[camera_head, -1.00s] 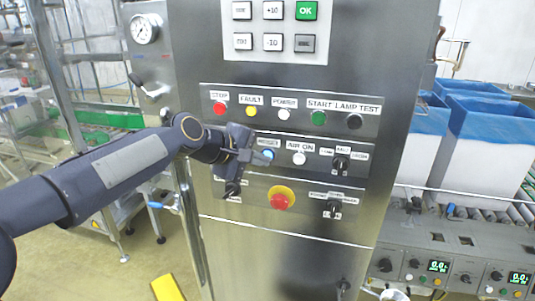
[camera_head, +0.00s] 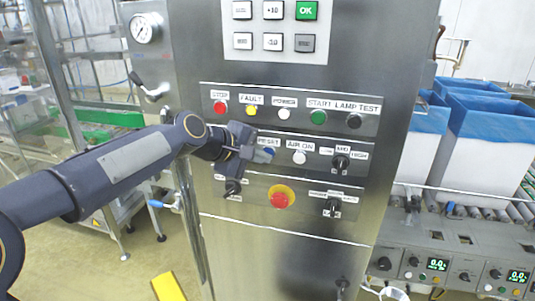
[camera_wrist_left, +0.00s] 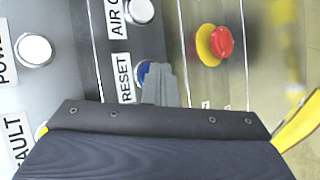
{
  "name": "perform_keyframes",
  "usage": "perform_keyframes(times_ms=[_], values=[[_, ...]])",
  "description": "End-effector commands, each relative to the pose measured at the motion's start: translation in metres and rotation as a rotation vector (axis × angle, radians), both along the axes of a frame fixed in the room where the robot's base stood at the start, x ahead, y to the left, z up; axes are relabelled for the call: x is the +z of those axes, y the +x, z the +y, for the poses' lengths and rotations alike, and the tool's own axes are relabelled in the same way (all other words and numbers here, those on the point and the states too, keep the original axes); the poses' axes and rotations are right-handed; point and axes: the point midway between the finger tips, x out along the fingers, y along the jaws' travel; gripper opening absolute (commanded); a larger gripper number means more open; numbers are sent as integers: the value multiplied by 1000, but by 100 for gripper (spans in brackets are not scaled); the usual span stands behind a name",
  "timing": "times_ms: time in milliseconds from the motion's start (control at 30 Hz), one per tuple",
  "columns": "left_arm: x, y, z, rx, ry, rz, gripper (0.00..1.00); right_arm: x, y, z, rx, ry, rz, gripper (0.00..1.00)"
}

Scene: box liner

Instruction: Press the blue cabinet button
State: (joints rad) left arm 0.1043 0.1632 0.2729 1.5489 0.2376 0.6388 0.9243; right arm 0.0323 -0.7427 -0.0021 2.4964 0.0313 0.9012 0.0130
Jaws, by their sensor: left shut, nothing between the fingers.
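The blue button (camera_head: 270,151) sits under the RESET label on the middle row of the steel cabinet panel. In the left wrist view its blue edge (camera_wrist_left: 141,72) shows, and the rest is hidden behind the fingertips. My left gripper (camera_head: 260,156) is shut and empty, with its fingertips at the button's lower left in the head view. In the left wrist view the grey fingertips (camera_wrist_left: 160,84) overlap the button. I cannot tell whether they touch it. My right gripper is not in view.
The white AIR ON button (camera_head: 299,158) is just right of the blue one. A red emergency button (camera_head: 280,200) is below, and a black knob (camera_head: 233,187) is below left. STOP, FAULT and POWER buttons are above. Lined boxes (camera_head: 480,150) stand at the right.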

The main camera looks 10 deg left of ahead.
Motion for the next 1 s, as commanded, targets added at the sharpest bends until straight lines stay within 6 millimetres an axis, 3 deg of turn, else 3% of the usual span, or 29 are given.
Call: perform_keyframes(times_ms=[1000], values=[[0, -16, 1, 0, 1, -2, 0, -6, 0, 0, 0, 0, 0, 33]])
